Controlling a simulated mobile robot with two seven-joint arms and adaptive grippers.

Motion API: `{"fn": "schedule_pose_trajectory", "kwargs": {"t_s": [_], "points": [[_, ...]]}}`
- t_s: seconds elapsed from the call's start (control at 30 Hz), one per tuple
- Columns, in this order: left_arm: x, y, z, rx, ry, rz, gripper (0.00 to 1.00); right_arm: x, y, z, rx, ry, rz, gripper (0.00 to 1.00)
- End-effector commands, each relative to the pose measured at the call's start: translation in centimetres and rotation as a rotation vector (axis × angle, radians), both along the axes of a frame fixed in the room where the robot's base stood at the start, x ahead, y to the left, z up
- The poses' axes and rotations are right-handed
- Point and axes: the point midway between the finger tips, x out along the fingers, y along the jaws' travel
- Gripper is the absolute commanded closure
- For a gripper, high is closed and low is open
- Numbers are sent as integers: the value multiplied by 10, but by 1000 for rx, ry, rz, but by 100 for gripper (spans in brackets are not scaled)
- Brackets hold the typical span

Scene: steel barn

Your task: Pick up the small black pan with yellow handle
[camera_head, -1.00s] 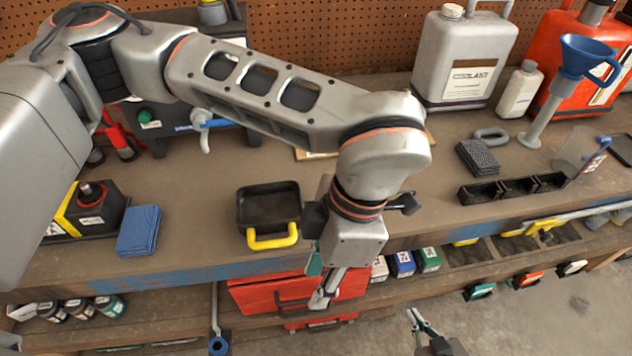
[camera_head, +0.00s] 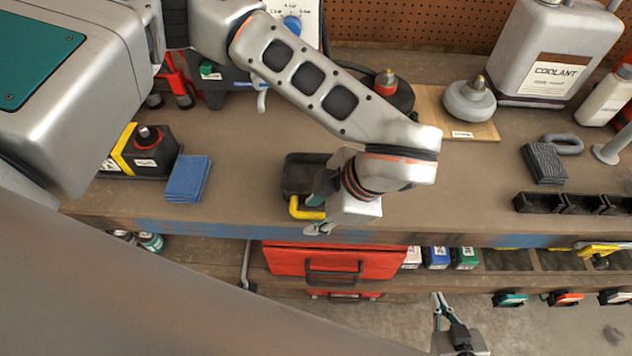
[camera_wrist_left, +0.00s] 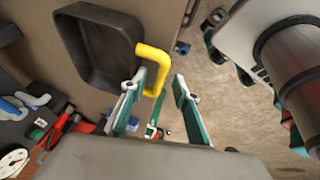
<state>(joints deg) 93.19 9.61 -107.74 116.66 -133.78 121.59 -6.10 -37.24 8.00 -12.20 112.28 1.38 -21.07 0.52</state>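The small black pan (camera_head: 298,172) with its yellow handle (camera_head: 303,209) sits on the workbench near the front edge, handle facing the front. My left gripper (camera_head: 318,212) is at the handle and hides part of the pan in the head view. In the left wrist view the black pan (camera_wrist_left: 100,48) is at upper left. Its yellow handle (camera_wrist_left: 157,66) shows near the left fingertip, towards the gap between the fingers. My left gripper (camera_wrist_left: 160,85) is open there; contact cannot be told. My right gripper (camera_head: 440,305) is low in front of the bench, away from the pan.
A blue cloth stack (camera_head: 187,178) lies left of the pan, beside a black-yellow box (camera_head: 146,150). A red drawer unit (camera_head: 330,262) is below the bench edge. Black trays (camera_head: 580,204) and a coolant can (camera_head: 556,50) stand to the right. The bench around the pan is clear.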

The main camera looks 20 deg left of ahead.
Motion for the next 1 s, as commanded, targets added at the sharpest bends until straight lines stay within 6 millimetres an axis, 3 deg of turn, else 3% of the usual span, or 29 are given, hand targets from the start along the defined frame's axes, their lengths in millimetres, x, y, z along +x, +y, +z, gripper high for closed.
{"fn": "schedule_pose_trajectory", "kwargs": {"t_s": [0.23,0.33,0.37,0.77,1.0], "points": [[0,0,-1,-1,0,-1,70,1,0,2,1,-4,0,100],[0,0,-1,-1,0,-1,96,2,0,2,2,-5,-1,100],[0,0,-1,-1,0,-1,100,2,0,2,2,-5,-1,100],[1,0,0,-1,-1,-1,100,2,0,3,2,-6,-1,100],[2,0,21,-3,-5,0,100,2,0,2,2,-5,-1,100]]}}
